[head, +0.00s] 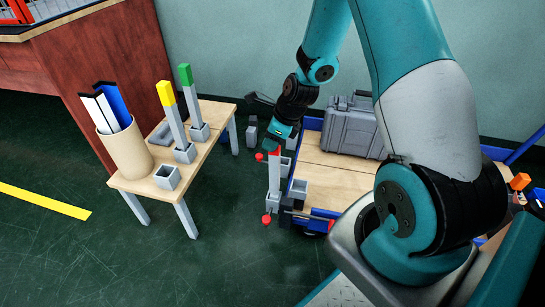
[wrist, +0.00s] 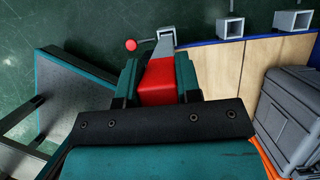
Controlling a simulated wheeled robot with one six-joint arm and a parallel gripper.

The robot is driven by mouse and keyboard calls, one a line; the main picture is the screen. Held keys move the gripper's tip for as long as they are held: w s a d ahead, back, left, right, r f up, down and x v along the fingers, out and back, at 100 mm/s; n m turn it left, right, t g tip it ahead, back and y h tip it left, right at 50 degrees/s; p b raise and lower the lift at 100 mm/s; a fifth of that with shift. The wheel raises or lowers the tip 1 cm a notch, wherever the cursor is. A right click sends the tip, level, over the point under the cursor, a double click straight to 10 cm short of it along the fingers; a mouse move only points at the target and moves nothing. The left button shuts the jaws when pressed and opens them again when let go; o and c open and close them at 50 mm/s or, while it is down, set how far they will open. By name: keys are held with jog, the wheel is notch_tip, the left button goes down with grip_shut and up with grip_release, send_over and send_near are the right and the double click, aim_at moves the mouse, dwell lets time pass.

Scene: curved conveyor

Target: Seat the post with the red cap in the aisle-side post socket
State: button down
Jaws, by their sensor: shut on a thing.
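The post with the red cap is upright in the head view, with its grey shaft (head: 275,172) below my gripper (head: 278,148). In the wrist view my gripper (wrist: 157,78) is shut on the red cap (wrist: 156,82), one finger on each side. The shaft's lower end meets a grey square socket (head: 272,204) at the cart's aisle-side edge; this socket also shows in the wrist view (wrist: 166,34). I cannot tell whether the post is inside it or how deep.
Grey sockets (head: 298,189) stand on the blue-edged cart (head: 335,180), beside a grey case (head: 354,126). Red balls (head: 266,219) are near the post. The wooden table (head: 140,184) holds yellow-capped (head: 171,115) and green-capped (head: 190,95) posts, an empty socket (head: 167,177) and a bin (head: 124,149).

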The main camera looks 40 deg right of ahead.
notch_tip(320, 180, down, 5)
jog(key=shift+r+b, duration=0.15)
jog(key=shift+b, duration=0.8)
jog(key=c, duration=0.8)
grip_release()
jog(key=shift+r, duration=0.1)
jog(key=p+v, duration=0.5)
jog(key=v, duration=0.7)
jog(key=s+a+r+n+g+y, duration=0.1)
jog(key=s+a+r+n, duration=0.3)
jog(key=a+r+n, duration=0.95)
jog(key=s+a+r+n+g, duration=0.1)
jog(key=s+a+r+n, duration=0.2)
jog(key=n, duration=0.8)
jog(key=s+a+r+n+g, duration=0.1)
jog(key=s+a+r+n, duration=0.3)
jog(key=s+a+n, duration=0.4)
jog(key=s+n, duration=0.3)
jog(key=s, duration=0.1)
jog(key=shift+g, duration=0.3)
